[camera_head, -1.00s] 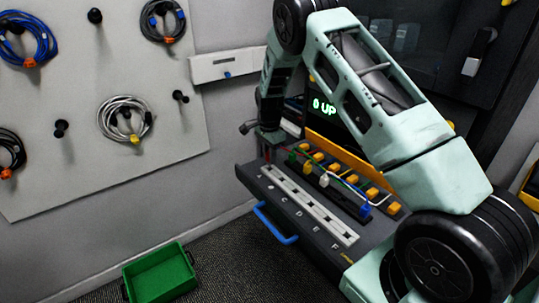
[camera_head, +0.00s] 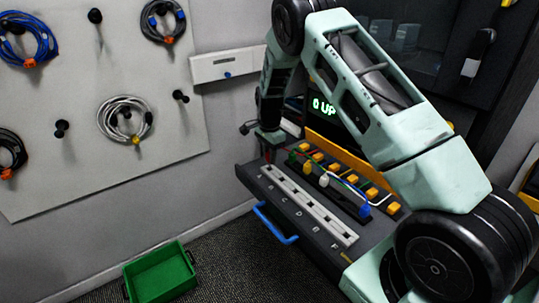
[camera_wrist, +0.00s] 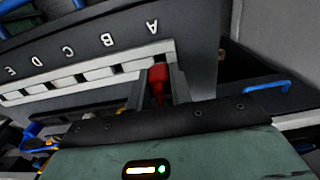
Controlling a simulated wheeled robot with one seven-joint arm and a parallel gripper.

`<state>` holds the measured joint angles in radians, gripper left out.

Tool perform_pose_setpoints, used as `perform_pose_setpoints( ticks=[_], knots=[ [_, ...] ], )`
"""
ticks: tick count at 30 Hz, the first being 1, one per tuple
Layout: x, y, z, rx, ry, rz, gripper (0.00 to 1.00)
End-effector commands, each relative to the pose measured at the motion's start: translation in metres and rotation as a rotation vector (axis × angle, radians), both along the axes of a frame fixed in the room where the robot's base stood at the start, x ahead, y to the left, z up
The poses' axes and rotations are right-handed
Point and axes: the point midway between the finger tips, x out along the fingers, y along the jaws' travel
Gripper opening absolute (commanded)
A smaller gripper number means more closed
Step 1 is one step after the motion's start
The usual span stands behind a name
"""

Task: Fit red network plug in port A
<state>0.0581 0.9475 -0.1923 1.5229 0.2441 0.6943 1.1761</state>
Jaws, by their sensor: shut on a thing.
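My gripper (camera_wrist: 160,92) is shut on the red network plug (camera_wrist: 158,76), which shows between the two fingers in the wrist view. The plug points at the white port strip (camera_wrist: 70,80), just below the letter A. Whether its tip is inside port A or just in front of it I cannot tell. In the head view my gripper (camera_head: 268,156) is down at the far left end of the port strip (camera_head: 303,200). Only a small bit of red shows there, and port A is hidden.
Green, white and blue plugs (camera_head: 365,210) stand in a dark holder behind the strip, with a row of orange pieces beyond. A display (camera_head: 324,107) reads "0 UP". A blue handle (camera_head: 275,224) sticks out in front. A green bin (camera_head: 160,272) is on the floor.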

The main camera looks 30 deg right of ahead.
Motion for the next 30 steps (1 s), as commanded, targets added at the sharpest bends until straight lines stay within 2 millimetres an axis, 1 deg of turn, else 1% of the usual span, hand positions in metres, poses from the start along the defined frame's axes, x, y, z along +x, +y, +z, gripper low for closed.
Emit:
perform_pose_setpoints(
  ticks=[11, 30],
  knots=[
    [0.000, 0.000, -0.001, 0.000, 0.000, 0.000, 0.00],
    [0.000, 0.000, -0.010, 0.000, 0.000, 0.000, 0.00]
  ],
)
